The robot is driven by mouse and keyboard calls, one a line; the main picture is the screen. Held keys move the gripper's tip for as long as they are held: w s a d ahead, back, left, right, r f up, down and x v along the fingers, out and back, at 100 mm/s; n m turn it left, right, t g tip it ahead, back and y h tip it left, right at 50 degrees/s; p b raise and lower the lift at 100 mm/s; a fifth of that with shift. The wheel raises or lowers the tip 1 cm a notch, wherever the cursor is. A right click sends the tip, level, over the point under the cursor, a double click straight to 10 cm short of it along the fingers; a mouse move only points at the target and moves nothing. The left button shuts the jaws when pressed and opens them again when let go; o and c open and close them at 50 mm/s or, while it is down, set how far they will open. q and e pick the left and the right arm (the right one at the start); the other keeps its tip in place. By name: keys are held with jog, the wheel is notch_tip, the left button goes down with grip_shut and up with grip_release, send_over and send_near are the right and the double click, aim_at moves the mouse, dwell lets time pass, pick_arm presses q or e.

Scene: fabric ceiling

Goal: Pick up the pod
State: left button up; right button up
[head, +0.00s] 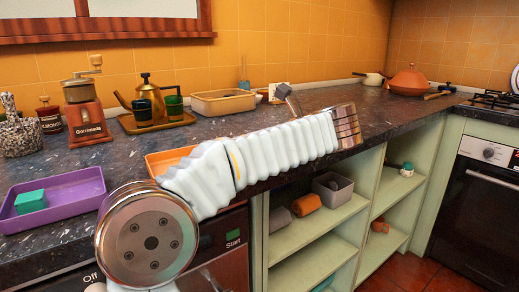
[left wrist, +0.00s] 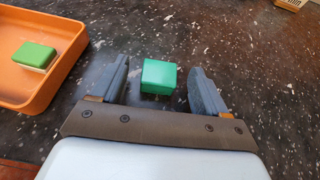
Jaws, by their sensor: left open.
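A small green block-shaped pod (left wrist: 159,77) lies on the dark speckled counter in the left wrist view. My left gripper (left wrist: 159,68) is open, with one finger on each side of the pod and a visible gap to both. I cannot tell how high the fingers are above the counter. In the head view my left arm crosses the middle and hides this pod; the gripper's fingers cannot be made out there. My right gripper is in neither view.
An orange tray (left wrist: 14,95) holding a green-and-pale block (left wrist: 35,55) is left of the gripper. In the head view, a purple tray (head: 80,191) holds a teal block (head: 30,201). A grinder (head: 86,110), kettle tray (head: 160,125) and beige bin (head: 222,104) stand behind.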

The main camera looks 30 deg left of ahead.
pick_arm(q)
jog(key=shift+w+a+f, duration=0.2)
jog(key=shift+a+f, duration=0.05)
jog(key=shift+a, duration=0.3)
jog(key=c, duration=1)
jog(key=shift+r, duration=0.15)
jog(key=shift+c, duration=0.2)
